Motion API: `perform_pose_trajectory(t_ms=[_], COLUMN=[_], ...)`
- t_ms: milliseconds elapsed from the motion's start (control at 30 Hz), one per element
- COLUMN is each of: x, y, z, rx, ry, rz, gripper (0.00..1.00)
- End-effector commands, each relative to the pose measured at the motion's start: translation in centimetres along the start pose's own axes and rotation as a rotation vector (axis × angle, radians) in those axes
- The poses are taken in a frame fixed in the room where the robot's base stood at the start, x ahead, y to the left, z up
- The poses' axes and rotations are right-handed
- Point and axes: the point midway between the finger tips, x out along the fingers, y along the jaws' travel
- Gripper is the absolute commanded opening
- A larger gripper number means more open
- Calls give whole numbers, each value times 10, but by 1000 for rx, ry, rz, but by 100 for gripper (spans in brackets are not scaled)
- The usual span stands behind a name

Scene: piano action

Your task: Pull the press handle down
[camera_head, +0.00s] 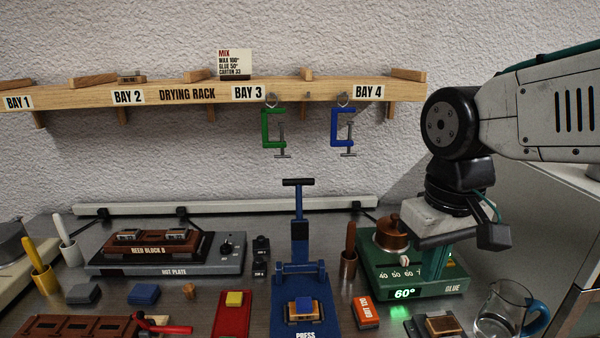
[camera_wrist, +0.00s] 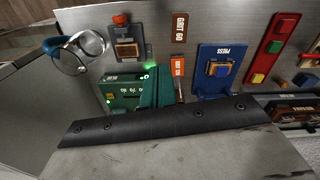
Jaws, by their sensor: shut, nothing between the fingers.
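The blue press (camera_head: 290,280) stands at the front middle of the bench. Its lever rises upright behind the base and ends in a black T-shaped handle (camera_head: 298,183). A small stack with a blue top block (camera_head: 305,304) sits on the press bed. In the wrist view the press (camera_wrist: 222,55) shows from above, right of centre. My gripper (camera_head: 447,238) is shut and empty, above the green glue pot station at the right, well apart from the handle. In the wrist view the dark bar of my gripper (camera_wrist: 165,120) crosses the lower part.
The green glue station (camera_head: 420,280) with a copper pot stands right of the press. A hot plate (camera_head: 170,262) stands left. A drying rack (camera_head: 190,95) with two hanging clamps runs above. A glass jug (camera_head: 505,312) stands front right. Air around the handle is clear.

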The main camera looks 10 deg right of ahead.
Motion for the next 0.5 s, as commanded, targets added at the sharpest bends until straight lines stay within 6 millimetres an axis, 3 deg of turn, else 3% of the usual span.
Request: perform_pose_trajectory(t_ms=[33, 267, 500], x=[-6, -34, -62], y=[-6, -42, -94], z=[-22, -126, -239], rx=[-17, -38, 0], ry=[1, 65, 190], rz=[7, 38, 52], gripper=[0, 0, 0])
